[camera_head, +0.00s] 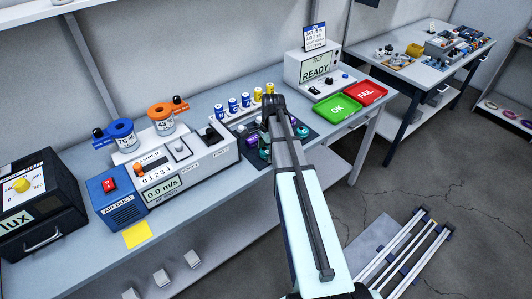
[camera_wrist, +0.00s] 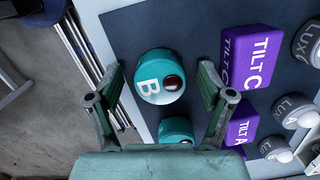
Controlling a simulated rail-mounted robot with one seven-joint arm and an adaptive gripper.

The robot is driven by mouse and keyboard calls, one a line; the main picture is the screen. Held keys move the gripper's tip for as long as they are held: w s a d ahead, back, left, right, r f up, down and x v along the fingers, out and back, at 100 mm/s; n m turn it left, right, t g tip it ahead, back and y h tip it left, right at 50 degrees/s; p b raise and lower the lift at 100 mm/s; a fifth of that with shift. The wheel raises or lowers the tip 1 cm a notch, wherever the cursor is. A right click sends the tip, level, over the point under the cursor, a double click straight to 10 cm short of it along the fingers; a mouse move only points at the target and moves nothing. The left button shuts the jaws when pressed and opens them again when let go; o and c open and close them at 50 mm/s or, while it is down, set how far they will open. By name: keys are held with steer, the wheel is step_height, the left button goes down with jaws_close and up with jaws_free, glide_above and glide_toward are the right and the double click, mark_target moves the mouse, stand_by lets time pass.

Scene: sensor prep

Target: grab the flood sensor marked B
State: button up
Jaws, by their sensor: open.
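The flood sensor marked B (camera_wrist: 150,86) is a round teal puck with a white B and a dark red dome, lying on a dark mat (camera_wrist: 205,22). In the wrist view it shows between the two fingers of my gripper (camera_wrist: 162,80), which are open and empty. I cannot tell how far above it they are. A second teal sensor (camera_wrist: 176,128) is beside it, partly hidden by my gripper, its letter not visible. In the head view my gripper (camera_head: 274,104) is over the mat, and my arm hides part of what lies there.
Purple tilt sensors marked C (camera_wrist: 252,58) and A (camera_wrist: 241,127) stand right of B, with grey LUX sensors (camera_wrist: 290,110) beyond. In the head view, batteries (camera_head: 233,105), a green OK tray (camera_head: 337,108) and a red FAIL tray (camera_head: 366,92) are nearby.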

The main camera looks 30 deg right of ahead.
steer(key=c, duration=1.3)
